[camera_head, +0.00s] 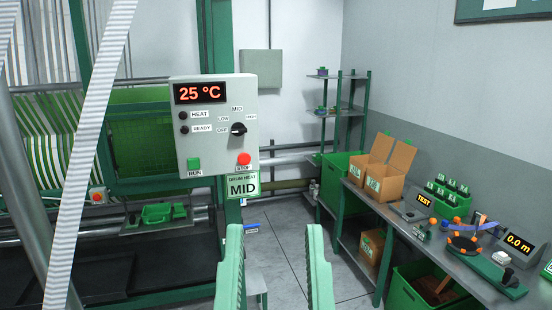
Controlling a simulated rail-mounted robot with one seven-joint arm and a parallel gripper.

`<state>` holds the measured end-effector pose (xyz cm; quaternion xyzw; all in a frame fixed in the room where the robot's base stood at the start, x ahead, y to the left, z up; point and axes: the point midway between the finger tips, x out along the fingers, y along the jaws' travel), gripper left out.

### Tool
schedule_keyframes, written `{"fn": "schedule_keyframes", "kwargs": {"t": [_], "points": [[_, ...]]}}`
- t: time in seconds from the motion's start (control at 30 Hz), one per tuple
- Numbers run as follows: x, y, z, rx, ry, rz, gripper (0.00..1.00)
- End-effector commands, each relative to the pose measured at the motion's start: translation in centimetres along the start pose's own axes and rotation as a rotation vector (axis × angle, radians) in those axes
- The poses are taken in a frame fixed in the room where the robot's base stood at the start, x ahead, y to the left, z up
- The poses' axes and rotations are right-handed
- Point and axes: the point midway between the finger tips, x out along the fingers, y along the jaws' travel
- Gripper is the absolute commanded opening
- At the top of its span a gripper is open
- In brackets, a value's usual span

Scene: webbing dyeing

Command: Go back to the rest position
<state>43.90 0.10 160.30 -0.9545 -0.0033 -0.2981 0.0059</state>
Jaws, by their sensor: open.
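My gripper (276,268) shows at the bottom middle as two green fingers set well apart. It is open, with only floor visible between the fingers. It stands below and in front of the control box (215,150), which reads 25 °C. The box's dark knob (239,129) sits between the OFF, LOW, MID and HIGH labels; its exact setting is too small to tell. A green RUN button (194,163) and a red STOP button (243,159) are on the box's lower part. No rest position is marked in view.
A workbench (395,222) on the right holds cardboard boxes (388,170), green bottles in a rack (447,195), tools and a 0.0 m display (518,243). Green machine frame and white webbing (95,150) fill the left. Tiled floor (285,235) is clear in the middle.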

Motion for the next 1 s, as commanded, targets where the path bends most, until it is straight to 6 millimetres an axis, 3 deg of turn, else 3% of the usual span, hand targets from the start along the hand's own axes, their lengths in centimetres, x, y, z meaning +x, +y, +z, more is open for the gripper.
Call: {"fn": "schedule_keyframes", "kwargs": {"t": [0.03,0.2,0.3,0.47,1.0], "points": [[3.1,-0.1,-4.5,0.001,0.000,-0.001,0.41],[7.4,-0.3,-10.6,0.006,-0.002,-0.004,0.41],[8.9,-0.3,-12.8,0.007,-0.003,-0.006,0.41],[9.7,-0.4,-13.9,0.009,-0.003,-0.007,0.41],[9.5,-0.4,-13.6,0.009,-0.003,-0.006,0.41]]}}
